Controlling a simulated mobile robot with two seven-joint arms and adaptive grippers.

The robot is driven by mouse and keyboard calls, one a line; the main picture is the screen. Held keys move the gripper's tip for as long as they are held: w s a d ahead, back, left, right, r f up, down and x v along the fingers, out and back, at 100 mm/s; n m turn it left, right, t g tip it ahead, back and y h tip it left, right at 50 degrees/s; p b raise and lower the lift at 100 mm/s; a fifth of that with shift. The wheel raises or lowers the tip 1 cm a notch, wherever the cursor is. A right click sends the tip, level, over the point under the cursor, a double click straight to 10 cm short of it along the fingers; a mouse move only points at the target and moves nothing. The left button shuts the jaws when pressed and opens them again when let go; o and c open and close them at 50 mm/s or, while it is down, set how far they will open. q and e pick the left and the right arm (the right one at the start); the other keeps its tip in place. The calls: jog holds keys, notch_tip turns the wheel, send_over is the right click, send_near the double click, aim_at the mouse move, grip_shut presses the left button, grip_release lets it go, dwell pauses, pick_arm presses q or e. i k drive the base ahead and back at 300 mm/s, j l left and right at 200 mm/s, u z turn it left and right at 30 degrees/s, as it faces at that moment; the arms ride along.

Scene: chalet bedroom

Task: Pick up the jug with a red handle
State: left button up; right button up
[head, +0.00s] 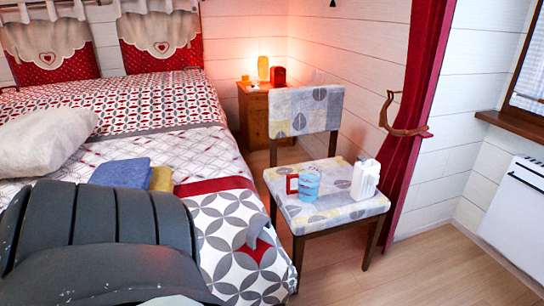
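A blue patterned jug-like vessel (309,187) stands on the seat of the chair (345,212). A small red squarish shape with a pale middle (292,184) is directly at its left side. It may be the jug's red handle or a separate item; at this size I cannot tell. Neither of my grippers can be made out. A dark grey ribbed form fills the lower left corner, in front of the bed.
A white bottle-like container (365,179) stands right of the blue vessel on the seat. The bed (240,205) is left of the chair. A bedside table (255,120) with a lit lamp is behind. Wooden floor (430,275) is clear at the right.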

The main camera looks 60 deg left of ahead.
aim_at(305, 185)
jog(key=j+u, duration=0.15)
jog(key=u, duration=1.45)
jog(key=i+l, duration=0.05)
